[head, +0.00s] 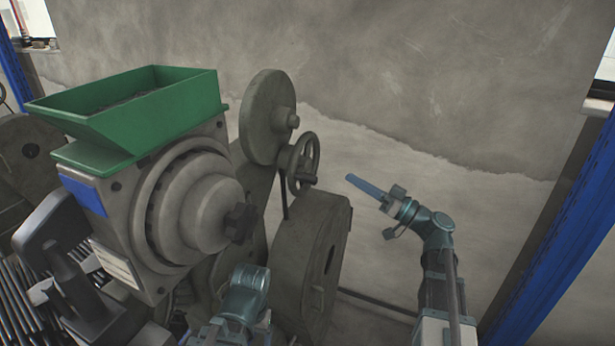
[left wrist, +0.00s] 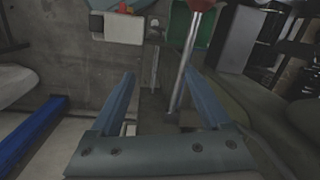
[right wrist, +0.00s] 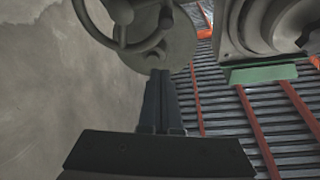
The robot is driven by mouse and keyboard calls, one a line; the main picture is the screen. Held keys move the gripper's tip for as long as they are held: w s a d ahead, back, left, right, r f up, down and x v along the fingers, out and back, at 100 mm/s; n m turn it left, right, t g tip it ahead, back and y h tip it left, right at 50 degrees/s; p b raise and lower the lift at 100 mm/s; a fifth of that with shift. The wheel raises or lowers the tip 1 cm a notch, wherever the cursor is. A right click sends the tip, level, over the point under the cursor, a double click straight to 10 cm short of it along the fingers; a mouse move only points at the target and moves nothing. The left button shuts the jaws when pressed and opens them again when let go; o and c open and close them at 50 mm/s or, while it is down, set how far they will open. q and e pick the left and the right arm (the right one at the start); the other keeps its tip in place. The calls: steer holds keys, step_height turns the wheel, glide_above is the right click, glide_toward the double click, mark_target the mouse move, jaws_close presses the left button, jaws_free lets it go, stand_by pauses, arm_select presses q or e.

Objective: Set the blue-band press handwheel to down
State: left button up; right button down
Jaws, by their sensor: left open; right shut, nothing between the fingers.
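The press handwheel (head: 304,160) is a dark grey spoked ring with a short handle, on the right side of the machine. A blue band (head: 84,190) marks the machine's housing. My right gripper (head: 349,179) is shut and empty, to the right of the handwheel with a visible gap in the head view. In the right wrist view the handwheel (right wrist: 125,18) is at the top, beyond the shut fingertips (right wrist: 160,78). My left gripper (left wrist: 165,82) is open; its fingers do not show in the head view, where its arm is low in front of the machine.
A green hopper (head: 140,105) tops the machine. A large grey wheel (head: 312,262) stands below the handwheel. A metal rod with a red knob (left wrist: 200,5) rises beyond the left fingers. A blue post (head: 555,250) stands at right; the wall behind is bare.

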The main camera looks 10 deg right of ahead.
steer(key=r+p+x, duration=0.1)
steer(key=p+x, duration=0.3)
steer(key=x, duration=0.7)
steer(key=shift+m, duration=0.4)
steer(key=shift+s+a+f+b, duration=0.1)
steer(key=shift+s+f+b, duration=0.2)
steer(key=shift+f+b, duration=0.45)
steer(key=shift+s+d+f+b, duration=0.1)
steer(key=shift+s+f+b, duration=0.2)
steer(key=shift+f+b, duration=0.5)
steer(key=shift+s+a+f+b, duration=0.1)
steer(key=shift+s+f+b, duration=0.25)
steer(key=shift+f+b, duration=0.4)
steer(key=shift+w, duration=0.1)
